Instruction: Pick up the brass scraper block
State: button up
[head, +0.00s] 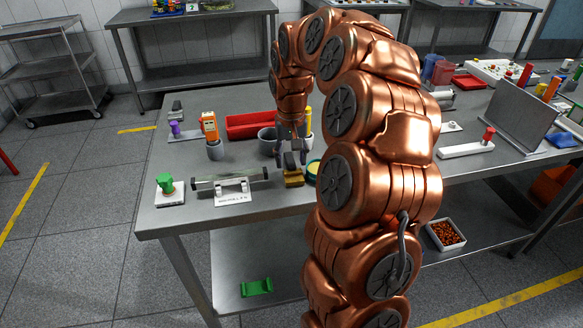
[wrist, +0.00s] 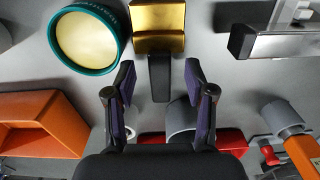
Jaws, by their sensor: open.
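The brass scraper block (wrist: 158,24) shows at the top middle of the wrist view, a gold block with a black handle pointing toward my gripper. In the head view the brass scraper block (head: 293,179) sits near the table's front edge. My gripper (wrist: 158,72) is open and empty, with its fingertips on either side of the handle's line in the wrist view. In the head view my gripper (head: 290,162) points down just behind the block. I cannot tell how high the fingertips are above the handle.
A teal-rimmed round container (wrist: 88,40) stands close beside the block. A labelled bar stand (head: 233,190) is on its other side. Grey cups (head: 215,150), a red tray (head: 250,124) and a green item on a white base (head: 168,190) share the table (head: 200,215).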

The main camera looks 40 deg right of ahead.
jog(key=shift+f, duration=0.85)
grip_shut()
